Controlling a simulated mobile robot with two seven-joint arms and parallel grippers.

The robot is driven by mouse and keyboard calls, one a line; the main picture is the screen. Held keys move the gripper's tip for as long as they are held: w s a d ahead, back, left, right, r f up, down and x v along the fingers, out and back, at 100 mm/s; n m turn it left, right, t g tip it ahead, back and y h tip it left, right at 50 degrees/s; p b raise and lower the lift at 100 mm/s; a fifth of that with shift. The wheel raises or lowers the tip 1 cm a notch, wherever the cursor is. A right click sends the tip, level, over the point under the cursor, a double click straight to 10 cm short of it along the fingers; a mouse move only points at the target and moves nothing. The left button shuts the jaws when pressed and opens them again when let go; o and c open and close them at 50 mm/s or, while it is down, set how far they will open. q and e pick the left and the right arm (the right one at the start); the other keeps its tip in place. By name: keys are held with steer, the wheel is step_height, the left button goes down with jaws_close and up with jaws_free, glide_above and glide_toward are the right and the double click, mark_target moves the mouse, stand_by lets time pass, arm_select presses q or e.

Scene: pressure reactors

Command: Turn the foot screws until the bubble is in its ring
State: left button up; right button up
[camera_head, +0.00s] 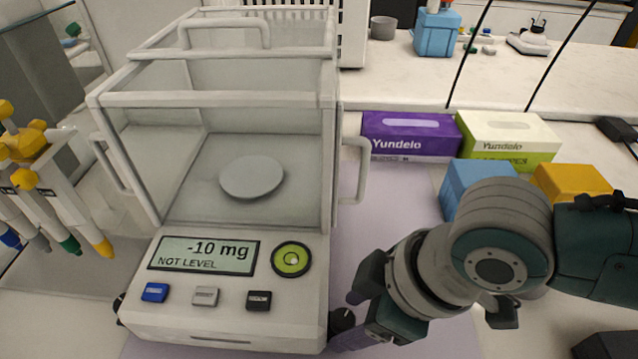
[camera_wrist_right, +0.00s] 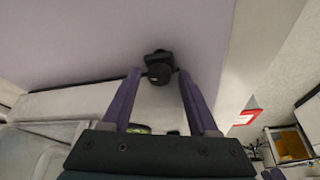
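The white balance (camera_head: 225,325) reads "-10 mg" and "NOT LEVEL" on its display (camera_head: 204,254). Its round green bubble level (camera_head: 291,259) is at the right of the display. A small pale bubble shows near the middle, but I cannot tell whether it is fully in its ring. A black foot screw (camera_head: 342,320) sticks out at the front right corner, another (camera_head: 119,308) at the front left. My right gripper (camera_head: 352,318) is open at the right foot screw. In the wrist view this screw (camera_wrist_right: 158,70) lies between the purple fingertips (camera_wrist_right: 159,76), with gaps. My left gripper is out of view.
Purple (camera_head: 408,134) and yellow-green (camera_head: 508,137) "Yundelo" boxes stand behind right. A blue box (camera_head: 478,182) and a yellow box (camera_head: 572,183) are close behind my right arm. A pipette rack (camera_head: 45,185) stands at the left.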

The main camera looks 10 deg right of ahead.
steer(key=shift+o, duration=0.3)
steer(key=shift+r, duration=0.1)
steer(key=shift+s+d+r, duration=0.1)
steer(key=shift+d+r, duration=0.05)
steer(key=shift+r, duration=0.2)
steer(key=p+v, duration=0.2)
steer(key=v, duration=0.7)
steer(key=shift+f, duration=0.15)
